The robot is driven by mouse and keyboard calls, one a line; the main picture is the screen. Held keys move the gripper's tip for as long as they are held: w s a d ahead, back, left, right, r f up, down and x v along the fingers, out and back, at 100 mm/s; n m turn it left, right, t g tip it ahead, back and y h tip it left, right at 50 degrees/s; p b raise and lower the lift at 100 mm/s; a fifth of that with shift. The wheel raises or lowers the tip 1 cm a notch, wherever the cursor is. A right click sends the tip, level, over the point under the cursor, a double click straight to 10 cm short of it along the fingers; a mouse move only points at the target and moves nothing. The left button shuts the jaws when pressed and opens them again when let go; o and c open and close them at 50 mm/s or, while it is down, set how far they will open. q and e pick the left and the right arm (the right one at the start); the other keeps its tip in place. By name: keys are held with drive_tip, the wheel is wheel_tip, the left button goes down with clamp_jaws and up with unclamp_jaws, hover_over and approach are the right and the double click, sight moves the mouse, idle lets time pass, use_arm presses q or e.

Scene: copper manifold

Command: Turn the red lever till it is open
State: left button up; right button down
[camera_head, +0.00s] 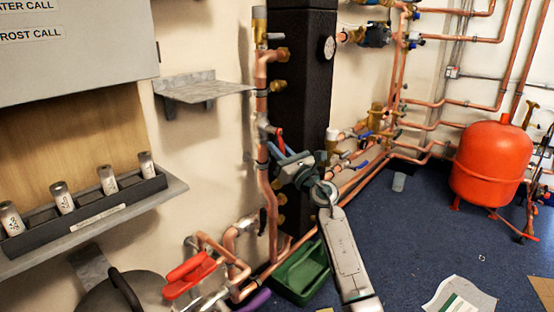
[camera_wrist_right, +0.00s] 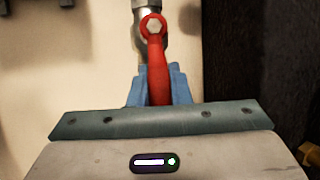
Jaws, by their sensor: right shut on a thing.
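The red lever (camera_head: 280,139) is on a valve of the upright copper pipe, beside the black column. In the right wrist view the red lever (camera_wrist_right: 157,78) hangs from a hex bolt on a metal valve body (camera_wrist_right: 150,8) and runs down between blue fingers. My right gripper (camera_head: 276,153) is at the lever in the head view; its blue fingers (camera_wrist_right: 155,88) close around the lever's lower part. The fingers and gripper body hide the lever's end. My left gripper is not in view.
The upright copper pipe (camera_head: 262,100) and black column (camera_head: 303,75) stand close to my right gripper. A grey shelf (camera_head: 205,90) juts out to the left. A green bin (camera_head: 300,275) and red-handled object (camera_head: 188,274) are below. A red tank (camera_head: 490,165) stands right.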

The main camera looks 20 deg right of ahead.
idle(0.5)
drive_tip(key=c, duration=1.3)
unclamp_jaws()
drive_tip(key=shift+c, duration=0.2)
drive_tip(key=p+v, duration=0.1)
drive_tip(key=v, duration=0.9)
drive_tip(key=shift+s+d+f, duration=0.25)
drive_tip(key=shift+s+f, duration=0.1)
